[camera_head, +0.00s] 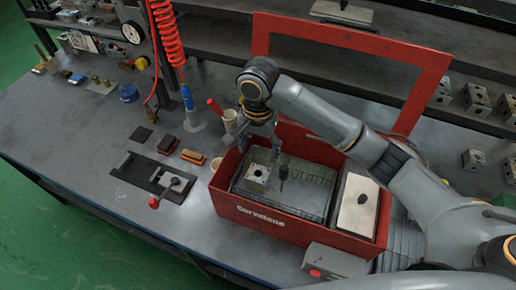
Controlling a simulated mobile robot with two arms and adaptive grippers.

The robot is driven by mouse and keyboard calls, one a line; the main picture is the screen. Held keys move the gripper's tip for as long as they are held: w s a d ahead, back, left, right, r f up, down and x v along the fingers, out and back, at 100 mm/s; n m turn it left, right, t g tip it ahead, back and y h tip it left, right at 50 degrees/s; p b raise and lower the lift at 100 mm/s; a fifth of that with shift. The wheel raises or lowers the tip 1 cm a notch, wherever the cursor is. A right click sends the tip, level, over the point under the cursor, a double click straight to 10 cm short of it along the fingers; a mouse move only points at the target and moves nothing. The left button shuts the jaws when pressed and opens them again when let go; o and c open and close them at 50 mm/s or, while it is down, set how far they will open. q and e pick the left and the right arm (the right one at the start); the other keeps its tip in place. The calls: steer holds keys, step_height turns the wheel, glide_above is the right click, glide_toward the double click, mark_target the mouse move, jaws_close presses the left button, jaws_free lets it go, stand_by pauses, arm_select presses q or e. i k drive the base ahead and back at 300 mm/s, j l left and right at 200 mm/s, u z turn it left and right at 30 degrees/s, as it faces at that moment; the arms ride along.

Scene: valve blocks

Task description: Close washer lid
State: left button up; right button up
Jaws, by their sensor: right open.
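The red washer (260,219) stands on the grey bench, with a wire basket inside it. Its lid is a red frame (348,40) that stands raised at the back of the washer. A metal valve block (258,173) sits in the left part of the basket. My right arm reaches in from the right across the washer. My right gripper (262,148) points down over the basket's left part, just above the block, and is open. The arm hides part of the lid's lower edge. My left gripper is not in view.
A white-topped panel (357,204) fills the washer's right side. A grey box with a red button (335,264) stands in front. A black fixture with a red-knobbed lever (154,203) lies to the left. Several valve blocks (477,99) stand at the right.

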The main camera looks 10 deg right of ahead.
mark_target(434, 63)
steer(key=k, duration=1.5)
